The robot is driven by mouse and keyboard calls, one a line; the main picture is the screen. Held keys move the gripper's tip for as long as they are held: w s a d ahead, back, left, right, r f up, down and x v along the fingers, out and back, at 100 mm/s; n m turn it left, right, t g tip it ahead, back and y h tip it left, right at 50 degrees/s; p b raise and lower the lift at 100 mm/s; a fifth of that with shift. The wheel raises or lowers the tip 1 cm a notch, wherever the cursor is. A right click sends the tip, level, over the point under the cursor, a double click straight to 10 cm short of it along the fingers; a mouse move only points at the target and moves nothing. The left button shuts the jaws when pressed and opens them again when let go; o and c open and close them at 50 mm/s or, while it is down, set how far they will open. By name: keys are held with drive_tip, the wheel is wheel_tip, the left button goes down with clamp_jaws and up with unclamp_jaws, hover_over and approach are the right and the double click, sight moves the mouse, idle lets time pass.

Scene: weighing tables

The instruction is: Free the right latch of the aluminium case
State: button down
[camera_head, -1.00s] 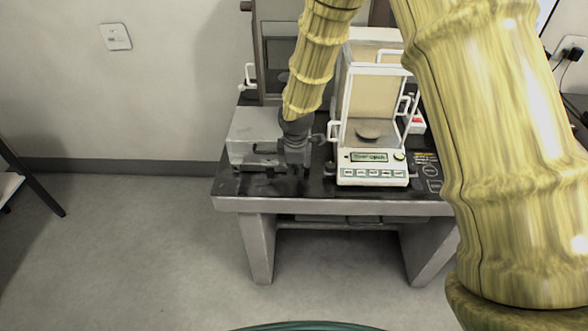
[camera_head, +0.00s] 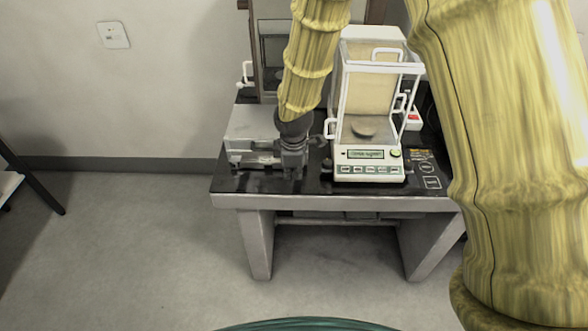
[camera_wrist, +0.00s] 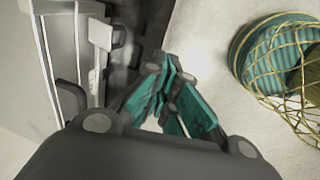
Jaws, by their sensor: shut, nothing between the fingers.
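The aluminium case (camera_head: 252,122) is a light grey box at the left of the dark-topped table, just left of the glass-walled balance. In the wrist view its front (camera_wrist: 62,45) runs along the left, with a pale latch-like fitting (camera_wrist: 101,34) and a dark handle-like part (camera_wrist: 70,98). I cannot tell from this whether the right latch is closed. My gripper (camera_wrist: 168,85) has teal finger pads and is shut and empty. In the head view my gripper (camera_head: 293,172) is at the case's front right corner, partly covering it. No contact is clear.
The balance (camera_head: 368,172) stands close to the right of my gripper, with white handles sticking out. The table's front edge (camera_head: 330,203) is close below. A framed glass enclosure (camera_head: 272,45) stands behind the case. The floor in front is clear.

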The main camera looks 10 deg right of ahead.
drive_tip(key=s+a+r+b, duration=0.1)
drive_tip(key=s+r, duration=0.2)
drive_tip(key=s, duration=0.2)
drive_tip(key=shift+s+r, duration=0.35)
drive_tip(key=shift+a, duration=0.1)
idle(0.3)
drive_tip(key=s+d+f+m+g+y, duration=0.15)
drive_tip(key=s+f+m, duration=0.25)
drive_tip(key=s+f, duration=0.5)
drive_tip(key=s+d+f+m, duration=0.3)
drive_tip(key=s+f+m, duration=0.2)
drive_tip(key=f, duration=0.7)
drive_tip(key=s+d+f+m, duration=0.3)
drive_tip(key=s+d+f, duration=0.1)
drive_tip(key=s, duration=0.4)
drive_tip(key=s+d+f+m+h, duration=0.1)
drive_tip(key=s+d+f+m, duration=0.3)
drive_tip(key=s, duration=0.4)
wheel_tip(320, 180, down, 2)
drive_tip(key=shift+s+d+f, duration=0.15)
drive_tip(key=shift+s+d, duration=0.15)
drive_tip(key=shift+d, duration=0.15)
drive_tip(key=shift+g, duration=0.25)
